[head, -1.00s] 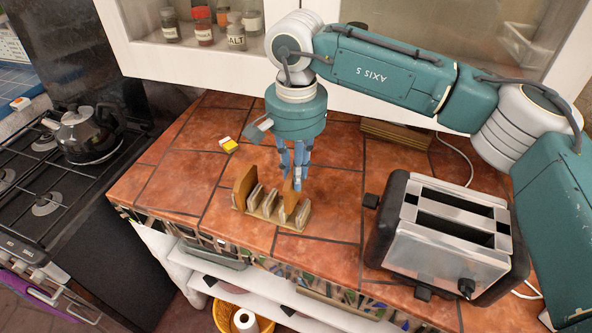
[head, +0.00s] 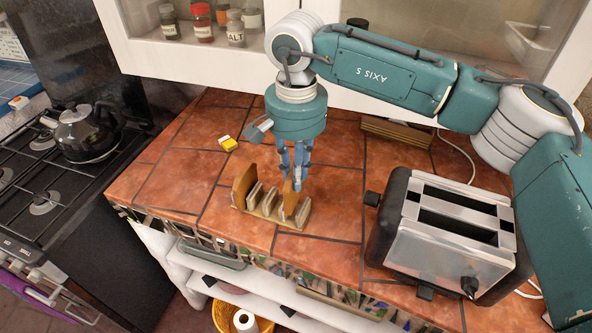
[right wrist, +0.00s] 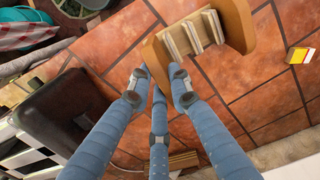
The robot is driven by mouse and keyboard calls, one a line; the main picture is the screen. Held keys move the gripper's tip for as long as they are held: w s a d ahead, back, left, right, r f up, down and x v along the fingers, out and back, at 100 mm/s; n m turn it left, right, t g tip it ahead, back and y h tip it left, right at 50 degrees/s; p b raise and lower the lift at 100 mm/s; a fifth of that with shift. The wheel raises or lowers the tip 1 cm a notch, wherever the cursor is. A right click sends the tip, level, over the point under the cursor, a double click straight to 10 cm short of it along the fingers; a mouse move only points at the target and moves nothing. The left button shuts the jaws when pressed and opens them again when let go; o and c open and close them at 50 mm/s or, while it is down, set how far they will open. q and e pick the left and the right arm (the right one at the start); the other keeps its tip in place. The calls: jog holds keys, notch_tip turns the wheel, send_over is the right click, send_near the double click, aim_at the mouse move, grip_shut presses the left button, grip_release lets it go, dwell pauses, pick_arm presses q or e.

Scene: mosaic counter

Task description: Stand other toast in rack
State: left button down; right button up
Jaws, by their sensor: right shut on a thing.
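The toast rack (head: 266,213) stands on the tiled counter and also shows in the right wrist view (right wrist: 194,35). One brown toast slice (head: 243,184) stands upright at the rack's left end; in the right wrist view it is at the right (right wrist: 238,25). The other toast (head: 288,199) is upright at the rack's right end, partly hidden by the fingers; it shows by the fingertips in the right wrist view (right wrist: 156,62). My right gripper (head: 298,184) points down and is shut on this other toast. Whether its lower edge rests in a slot is hidden. My left gripper is not in view.
A black and silver toaster (head: 447,238) stands right of the rack, its slots looking empty. A small yellow and white item (head: 228,143) lies behind the rack. A stove with a kettle (head: 83,134) is at the left. The counter's front edge runs close to the rack.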

aim_at(296, 204)
jog(key=shift+f+b, duration=1.4)
jog(key=shift+f, duration=0.4)
jog(key=o, duration=0.5)
jog(key=o, duration=0.6)
jog(key=shift+c, duration=0.2)
